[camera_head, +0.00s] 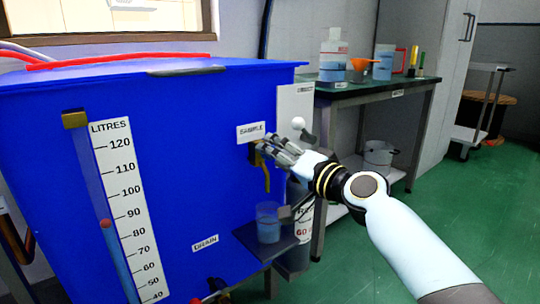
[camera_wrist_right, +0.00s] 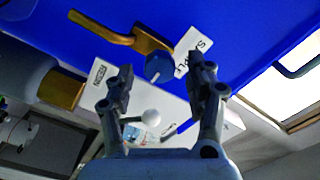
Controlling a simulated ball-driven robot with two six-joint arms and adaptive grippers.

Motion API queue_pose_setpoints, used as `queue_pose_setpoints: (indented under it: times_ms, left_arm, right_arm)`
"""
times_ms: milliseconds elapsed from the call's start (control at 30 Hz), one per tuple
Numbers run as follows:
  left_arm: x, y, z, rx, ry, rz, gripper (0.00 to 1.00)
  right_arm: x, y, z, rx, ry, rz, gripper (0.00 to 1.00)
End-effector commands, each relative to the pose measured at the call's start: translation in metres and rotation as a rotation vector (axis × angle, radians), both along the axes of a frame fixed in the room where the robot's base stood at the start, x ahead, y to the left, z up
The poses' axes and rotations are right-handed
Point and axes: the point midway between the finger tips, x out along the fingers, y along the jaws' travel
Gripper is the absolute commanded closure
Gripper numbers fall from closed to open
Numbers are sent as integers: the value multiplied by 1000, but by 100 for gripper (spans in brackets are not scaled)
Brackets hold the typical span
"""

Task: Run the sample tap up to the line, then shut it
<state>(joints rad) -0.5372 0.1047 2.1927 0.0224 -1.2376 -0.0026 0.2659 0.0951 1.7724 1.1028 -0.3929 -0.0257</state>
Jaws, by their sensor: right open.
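The blue tank (camera_head: 180,160) has a brass sample tap (camera_head: 266,178) under the SAMPLE label (camera_head: 250,132). In the right wrist view the tap (camera_wrist_right: 118,36) shows its bent spout and a round blue knob (camera_wrist_right: 159,68). My right gripper (camera_head: 266,147) is open at the tap. In the wrist view its fingertips (camera_wrist_right: 163,72) lie either side of the knob; I cannot tell whether they touch it. A clear beaker (camera_head: 268,222) with blue liquid stands on a small shelf (camera_head: 262,243) below the spout. Its fill line is too small to make out. My left gripper is out of view.
A LITRES scale (camera_head: 128,200) and level tube are on the tank front. A DRAIN label (camera_head: 205,243) sits low down. A white ball knob (camera_head: 298,123) is close beside my right gripper. A bench (camera_head: 365,95) with bottles stands behind; the green floor (camera_head: 450,200) is open at right.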

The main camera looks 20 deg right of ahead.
Motion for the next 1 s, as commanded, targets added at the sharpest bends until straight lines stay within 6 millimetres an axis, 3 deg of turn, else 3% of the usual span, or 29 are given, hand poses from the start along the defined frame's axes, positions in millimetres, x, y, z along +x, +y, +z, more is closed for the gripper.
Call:
queue_pose_setpoints:
  times_ms: [200,500,933,1000]
  left_arm:
    - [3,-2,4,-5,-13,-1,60]
    - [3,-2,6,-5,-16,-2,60]
    - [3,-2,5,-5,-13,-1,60]
    - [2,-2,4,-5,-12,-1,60]
  right_arm:
    - [21,8,-1,0,1,-1,45]
    - [24,9,-1,0,1,0,45]
    - [23,8,-1,0,1,-1,100]
    - [23,8,-1,-4,-1,-1,100]
